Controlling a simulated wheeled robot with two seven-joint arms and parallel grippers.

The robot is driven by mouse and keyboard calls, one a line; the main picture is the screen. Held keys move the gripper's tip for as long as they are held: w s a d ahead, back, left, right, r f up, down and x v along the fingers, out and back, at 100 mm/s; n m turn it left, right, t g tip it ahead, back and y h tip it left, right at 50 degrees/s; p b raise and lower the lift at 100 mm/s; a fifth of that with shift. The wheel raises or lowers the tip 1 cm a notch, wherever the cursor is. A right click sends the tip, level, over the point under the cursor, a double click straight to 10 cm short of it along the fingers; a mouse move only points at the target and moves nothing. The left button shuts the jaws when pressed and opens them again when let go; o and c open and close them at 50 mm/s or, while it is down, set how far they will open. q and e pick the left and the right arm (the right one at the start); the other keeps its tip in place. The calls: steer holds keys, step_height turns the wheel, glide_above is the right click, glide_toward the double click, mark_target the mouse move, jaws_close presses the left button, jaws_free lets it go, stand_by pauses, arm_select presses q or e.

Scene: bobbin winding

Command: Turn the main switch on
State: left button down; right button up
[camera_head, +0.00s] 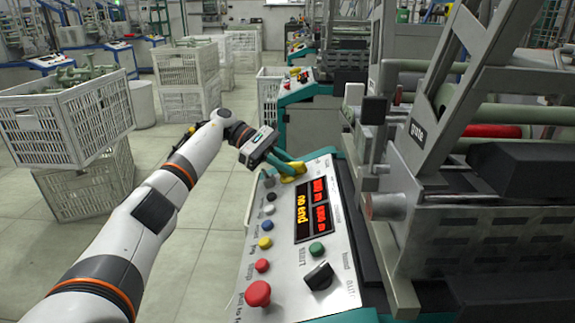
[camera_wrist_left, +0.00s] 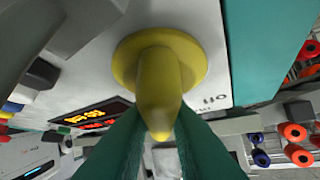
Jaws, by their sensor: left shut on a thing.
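The main switch is a yellow rotary knob (camera_head: 290,179) at the far end of the slanted control panel (camera_head: 262,237). In the left wrist view the switch (camera_wrist_left: 158,80) shows its round yellow base and long raised handle. My left gripper (camera_head: 290,168) reaches it from the left. Its green fingers (camera_wrist_left: 160,140) lie on both sides of the handle and are shut on it. The fingers partly hide the switch in the head view. Small dark letters stand on the panel beside the switch base. My right gripper is in neither view.
The panel carries a red lit display (camera_head: 312,207), a column of coloured buttons, a red mushroom button (camera_head: 258,293) and a black selector knob (camera_head: 319,276). The winding machine (camera_head: 490,220) stands close on the right. White crates (camera_head: 65,125) stand at left; floor between is clear.

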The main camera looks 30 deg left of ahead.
arm_select(q)
steer(key=shift+s+a+f, duration=0.1)
steer(key=shift+a+f, duration=0.1)
steer(key=shift+f, duration=0.15)
